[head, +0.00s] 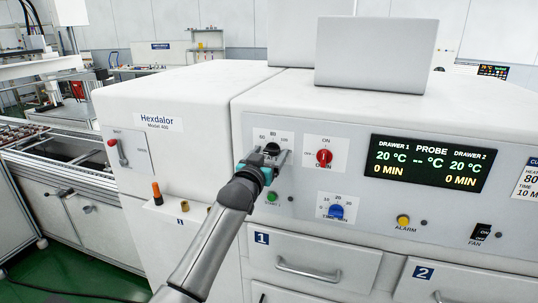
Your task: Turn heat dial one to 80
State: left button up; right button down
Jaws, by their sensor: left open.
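Heat dial one (272,148) is a black knob on a white scale plate on the machine's front panel, above the drawer marked 1. Numbers such as 60, 80 and 100 show on its scale. My left gripper (268,160) is open at the dial, with its fingers reaching toward the knob's sides. The gripper hides the lower part of the dial and its scale. I cannot tell whether the fingers touch the knob or where its pointer stands. My right gripper is not in view.
A red knob (324,157) sits right of the dial, with a blue timer knob (336,211) and a green button (271,197) below. The display (429,161) reads 20 °C and 0 MIN for both drawers. Drawer handles (309,269) protrude below.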

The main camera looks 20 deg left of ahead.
pick_arm(q)
jog(key=shift+c, duration=0.4)
grip_shut()
dwell(0.4)
jog(key=shift+m, duration=0.3)
jog(key=m+p, duration=0.1)
jog(key=m, duration=0.2)
jog(key=shift+r+p, duration=0.1)
jog(key=shift+p, duration=0.25)
jog(key=m+p, duration=0.1)
jog(key=m, duration=0.3)
jog(key=m+p, duration=0.1)
jog(key=m, duration=0.9)
jog(key=shift+p, duration=0.3)
